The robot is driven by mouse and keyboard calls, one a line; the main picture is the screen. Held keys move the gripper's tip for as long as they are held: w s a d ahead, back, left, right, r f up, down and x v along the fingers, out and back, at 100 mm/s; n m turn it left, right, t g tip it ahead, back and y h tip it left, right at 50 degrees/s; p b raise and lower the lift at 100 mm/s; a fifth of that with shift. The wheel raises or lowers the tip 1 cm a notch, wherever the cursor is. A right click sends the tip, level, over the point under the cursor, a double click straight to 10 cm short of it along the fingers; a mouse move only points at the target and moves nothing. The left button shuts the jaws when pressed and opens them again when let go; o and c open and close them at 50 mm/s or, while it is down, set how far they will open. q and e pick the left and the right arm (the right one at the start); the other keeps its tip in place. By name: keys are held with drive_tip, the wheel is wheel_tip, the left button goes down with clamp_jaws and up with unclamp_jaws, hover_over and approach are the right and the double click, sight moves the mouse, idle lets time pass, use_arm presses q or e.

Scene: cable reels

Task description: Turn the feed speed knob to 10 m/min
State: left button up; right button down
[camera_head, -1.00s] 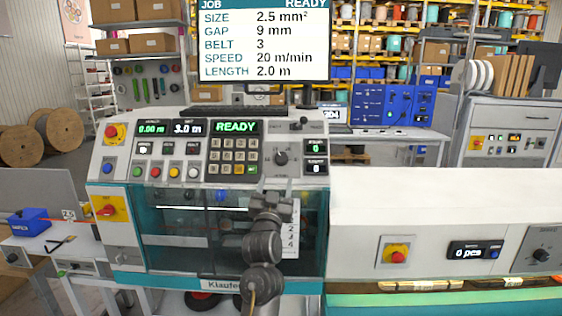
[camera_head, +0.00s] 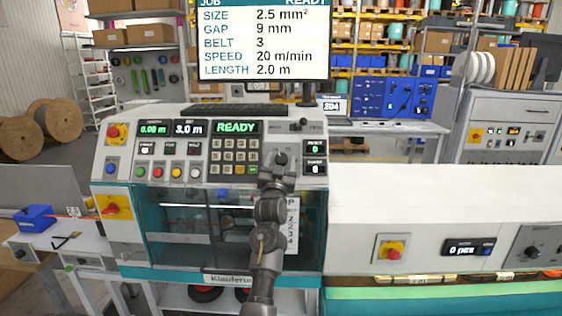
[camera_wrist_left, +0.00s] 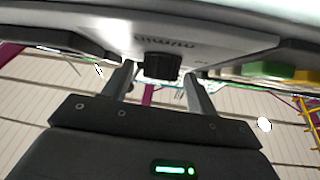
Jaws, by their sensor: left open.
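The feed speed knob is a black ridged knob (camera_wrist_left: 162,65) on the pale panel in the left wrist view. It shows between the two fingertips of my open left gripper (camera_wrist_left: 160,77), with a gap on each side. In the head view the knob (camera_head: 281,158) on the sloping panel, right of the keypad, is largely covered by my left gripper (camera_head: 277,170); its pointer and scale cannot be read. The monitor (camera_head: 264,40) reads SPEED 20 m/min. My right gripper is not in view.
A lever switch (camera_head: 298,124) sits just above the knob. A red emergency button (camera_head: 112,131) is at the panel's left end. The glazed front (camera_head: 180,238) lies below.

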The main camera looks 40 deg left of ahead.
use_arm(q)
drive_tip(key=c, duration=1)
drive_tip(key=shift+f+n+y, duration=0.1)
drive_tip(key=shift+n+y, duration=0.2)
drive_tip(key=n+g+y+b, duration=0.1)
drive_tip(key=n+g+y, duration=0.1)
drive_tip(key=n, duration=0.1)
drive_tip(key=shift+w+d+b, duration=0.1)
drive_tip(key=shift+d+b, duration=0.1)
drive_tip(key=shift+b, duration=0.15)
drive_tip(key=n+g+y+b, duration=0.1)
drive_tip(key=n+g+y, duration=0.1)
drive_tip(key=n+g, duration=0.1)
drive_tip(key=n+g+y+b, duration=0.2)
drive_tip(key=n+g, duration=0.1)
drive_tip(key=n, duration=0.1)
drive_tip(key=shift+w+d+n+y, duration=0.2)
drive_tip(key=shift+n+y, duration=0.1)
drive_tip(key=shift+n, duration=0.1)
drive_tip(key=n+g+b, duration=0.2)
drive_tip(key=n+g, duration=0.2)
drive_tip(key=shift+w+n+g+y+b, duration=0.1)
drive_tip(key=shift+n+g+y+b, duration=0.2)
drive_tip(key=shift+n+g, duration=0.1)
drive_tip(key=shift+r+n+g+b, duration=0.25)
drive_tip(key=shift+n+g+b, duration=0.35)
drive_tip(key=shift+n+g, duration=0.75)
drive_tip(key=shift+n, duration=0.25)
drive_tip(key=o, duration=1)
